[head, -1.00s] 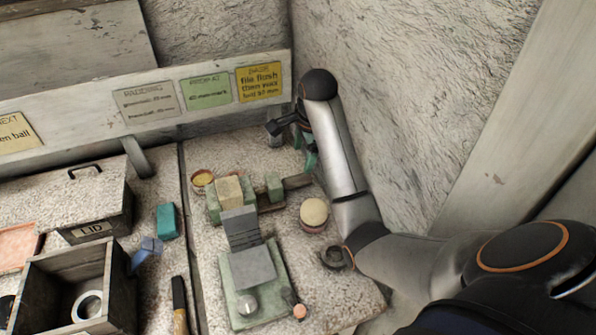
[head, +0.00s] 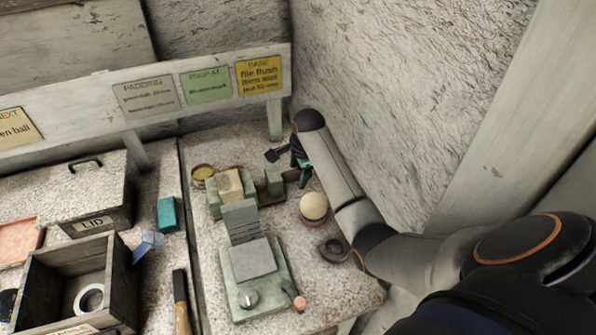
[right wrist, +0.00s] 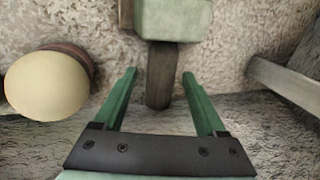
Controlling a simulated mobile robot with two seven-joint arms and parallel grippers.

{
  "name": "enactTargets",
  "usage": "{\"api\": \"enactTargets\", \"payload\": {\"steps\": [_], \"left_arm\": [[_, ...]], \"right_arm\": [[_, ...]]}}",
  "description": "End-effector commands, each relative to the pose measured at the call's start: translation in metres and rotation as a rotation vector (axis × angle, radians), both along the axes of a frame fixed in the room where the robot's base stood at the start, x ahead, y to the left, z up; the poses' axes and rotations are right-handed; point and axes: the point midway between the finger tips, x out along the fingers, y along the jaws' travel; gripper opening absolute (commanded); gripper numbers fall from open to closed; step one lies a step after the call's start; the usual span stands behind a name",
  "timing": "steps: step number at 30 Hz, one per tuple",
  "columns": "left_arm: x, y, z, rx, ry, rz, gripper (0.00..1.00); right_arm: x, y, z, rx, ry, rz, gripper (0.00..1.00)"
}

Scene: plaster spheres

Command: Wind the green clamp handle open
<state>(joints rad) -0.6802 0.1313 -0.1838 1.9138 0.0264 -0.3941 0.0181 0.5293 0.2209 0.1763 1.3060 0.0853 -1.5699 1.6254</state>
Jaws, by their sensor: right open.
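The green clamp (head: 214,208) stands on the speckled bench and has a cream block (head: 230,186) between its jaws. Its dark handle (head: 291,175) sticks out to the right. In the right wrist view the handle (right wrist: 160,80) runs from the clamp's green end block (right wrist: 172,18) down between my fingers. My right gripper (head: 304,172) is at the handle's outer end. Its green fingers (right wrist: 159,73) are open, one on each side of the handle, with a gap on both sides. My left gripper is not in view.
A pale ball (head: 314,206) in a round holder sits close beside my right gripper. A dark ring (head: 333,250) and a green-based fixture with a grey plate (head: 252,260) are nearer. The rough wall (head: 385,90) rises just behind my right arm.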

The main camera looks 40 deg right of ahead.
Motion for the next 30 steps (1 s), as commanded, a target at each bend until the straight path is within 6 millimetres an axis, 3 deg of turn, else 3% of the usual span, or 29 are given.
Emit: {"api": "enactTargets", "payload": {"steps": [3,22,30], "left_arm": [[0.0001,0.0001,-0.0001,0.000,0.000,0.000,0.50],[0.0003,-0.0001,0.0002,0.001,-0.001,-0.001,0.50],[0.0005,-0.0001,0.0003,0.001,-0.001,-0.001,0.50]], "right_arm": [[-0.0001,-0.0001,0.0001,0.000,0.000,0.000,0.72],[-0.0003,0.0001,0.0002,0.000,0.001,0.000,0.01],[-0.0009,0.0010,-0.0012,-0.004,-0.015,0.001,0.00]]}}
